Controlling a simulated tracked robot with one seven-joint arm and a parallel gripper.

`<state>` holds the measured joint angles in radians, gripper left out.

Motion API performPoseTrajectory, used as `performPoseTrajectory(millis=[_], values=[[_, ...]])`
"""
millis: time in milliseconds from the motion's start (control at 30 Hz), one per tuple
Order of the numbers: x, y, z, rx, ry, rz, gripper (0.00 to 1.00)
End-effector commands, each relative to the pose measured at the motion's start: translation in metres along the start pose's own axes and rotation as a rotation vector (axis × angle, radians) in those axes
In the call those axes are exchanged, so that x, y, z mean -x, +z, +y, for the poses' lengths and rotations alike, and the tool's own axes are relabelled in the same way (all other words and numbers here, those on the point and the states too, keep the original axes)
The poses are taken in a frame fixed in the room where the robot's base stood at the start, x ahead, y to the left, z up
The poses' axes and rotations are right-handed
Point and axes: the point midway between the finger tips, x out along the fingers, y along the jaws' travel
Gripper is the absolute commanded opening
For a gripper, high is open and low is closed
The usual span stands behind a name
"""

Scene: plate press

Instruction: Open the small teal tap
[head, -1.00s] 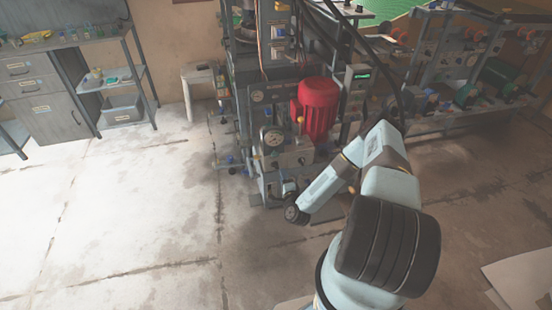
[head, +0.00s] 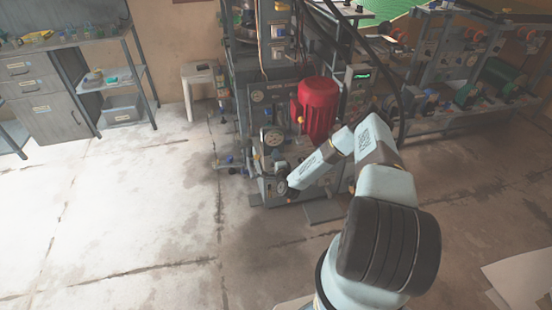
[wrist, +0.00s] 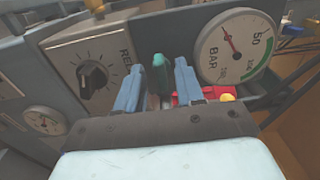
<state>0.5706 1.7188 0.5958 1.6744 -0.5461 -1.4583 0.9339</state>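The small teal tap (wrist: 161,72) shows in the wrist view as a narrow upright handle, seen in the gap between my two blue fingers. My gripper (wrist: 157,82) is open, with its fingers apart on either side of the tap in the picture. I cannot tell whether either finger touches it. The tap's base is hidden by the gripper. In the head view my gripper (head: 277,172) is small, at the lower front of the press, and the tap cannot be made out there.
A pressure gauge (wrist: 236,46) marked BAR is right of the fingers. A black knob (wrist: 92,78) on a grey panel is to the left, with a smaller gauge (wrist: 45,121) beyond. A red motor (head: 316,108) stands above my forearm. The floor at left is clear.

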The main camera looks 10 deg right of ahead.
Motion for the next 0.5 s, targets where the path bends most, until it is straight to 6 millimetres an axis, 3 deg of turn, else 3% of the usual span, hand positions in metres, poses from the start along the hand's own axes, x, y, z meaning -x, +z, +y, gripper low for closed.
performPoseTrajectory(millis=[267, 500], values=[[-0.0007, 0.0003, 0.0, 0.0, 0.0, 0.0, 0.36], [-0.0005, 0.0004, 0.0002, 0.0, 0.001, -0.001, 0.13]])
